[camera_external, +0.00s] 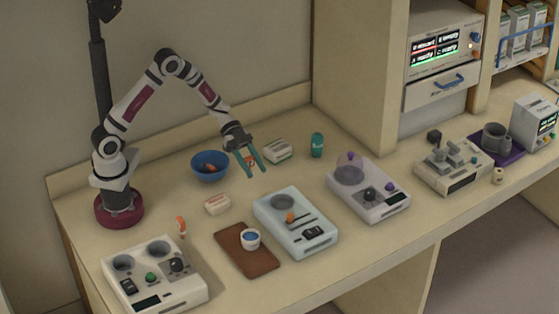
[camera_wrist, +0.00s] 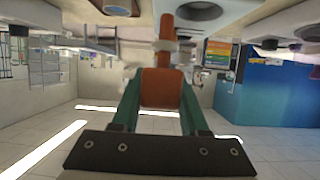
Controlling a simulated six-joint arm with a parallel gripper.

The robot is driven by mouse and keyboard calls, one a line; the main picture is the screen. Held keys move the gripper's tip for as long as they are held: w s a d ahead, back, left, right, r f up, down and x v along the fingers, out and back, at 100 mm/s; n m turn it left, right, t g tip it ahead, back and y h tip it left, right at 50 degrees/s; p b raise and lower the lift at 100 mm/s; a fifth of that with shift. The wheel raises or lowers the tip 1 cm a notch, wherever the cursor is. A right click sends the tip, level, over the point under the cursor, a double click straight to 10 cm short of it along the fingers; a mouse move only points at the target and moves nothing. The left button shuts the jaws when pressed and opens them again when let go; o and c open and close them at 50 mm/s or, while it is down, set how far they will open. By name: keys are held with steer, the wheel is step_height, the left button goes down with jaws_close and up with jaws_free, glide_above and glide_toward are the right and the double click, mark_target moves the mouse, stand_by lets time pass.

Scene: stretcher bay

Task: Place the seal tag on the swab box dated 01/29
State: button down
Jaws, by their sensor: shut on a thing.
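My gripper (camera_external: 252,170) is shut on an orange tag-like piece (camera_external: 250,161), held above the counter. In the wrist view the orange piece (camera_wrist: 161,88) sits between the teal fingers of my gripper (camera_wrist: 160,105), with a narrower orange stem beyond it. A white box with a green marking (camera_external: 277,151) lies just right of my gripper. Another white box with a reddish marking (camera_external: 217,204) lies nearer the front left. The dates on both boxes are too small to read. A second small orange-and-white piece (camera_external: 182,226) is on the counter at left.
A blue bowl (camera_external: 210,165) is left of my gripper and a teal cup (camera_external: 317,145) is to its right. A brown board (camera_external: 236,260) bears a white cup (camera_external: 250,239). Pale devices (camera_external: 265,205) line the front. Some counter between bowl and boxes is clear.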

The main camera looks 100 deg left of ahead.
steer(key=shift+d+r, duration=0.1)
steer(key=shift+d, duration=0.05)
steer(key=shift+w+a+r, duration=0.1)
steer(key=shift+w+a, duration=0.1)
steer(key=w+a+r+n+t+y, duration=0.25)
steer(key=w+a+n+y, duration=0.2)
steer(key=a, duration=0.25)
steer(key=n+t+y, duration=0.2)
steer(key=n+y, duration=0.3)
glide_above(286, 147)
steer(key=shift+g, duration=0.25)
step_height(286, 147, down, 8)
steer(key=shift+f, duration=0.25)
steer(key=shift+f, duration=0.15)
